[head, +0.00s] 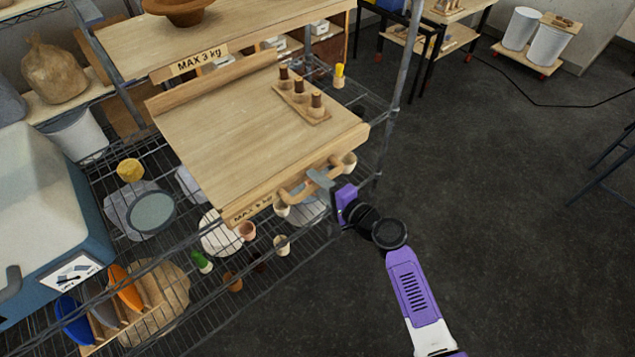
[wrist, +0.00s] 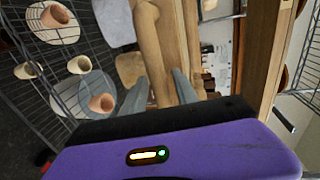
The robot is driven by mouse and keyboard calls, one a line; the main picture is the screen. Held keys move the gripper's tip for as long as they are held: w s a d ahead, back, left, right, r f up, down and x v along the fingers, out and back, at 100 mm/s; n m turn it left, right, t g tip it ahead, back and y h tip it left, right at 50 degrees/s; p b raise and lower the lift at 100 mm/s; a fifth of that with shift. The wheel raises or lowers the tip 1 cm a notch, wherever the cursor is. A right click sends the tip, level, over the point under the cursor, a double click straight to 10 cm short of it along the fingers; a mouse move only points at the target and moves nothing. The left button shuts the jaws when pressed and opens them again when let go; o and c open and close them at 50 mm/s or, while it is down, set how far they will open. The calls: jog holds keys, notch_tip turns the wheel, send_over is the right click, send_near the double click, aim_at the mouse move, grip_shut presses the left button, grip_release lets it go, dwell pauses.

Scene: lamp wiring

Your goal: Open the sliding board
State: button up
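The sliding board (head: 225,140) is a pale wooden panel in the wire rack, standing out in front of the upper shelf in the head view. A wooden bar handle (head: 297,190) runs along its front edge; it also shows in the wrist view (wrist: 149,35). My gripper (head: 320,179) is at the right part of the handle. In the wrist view my gripper's (wrist: 161,90) two grey fingers are apart, with the handle's end between or just beyond them. I see no clear contact, and the exact depth cannot be told.
A small wooden stand (head: 302,104) with several brown-topped pegs sits on the board. An upper shelf (head: 225,35) bears a brown bowl (head: 180,12). Small pots (head: 246,231) are below the board, near the handle. The dark floor (head: 500,220) at right is mostly clear.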

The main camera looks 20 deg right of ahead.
grip_shut()
dwell(1.2)
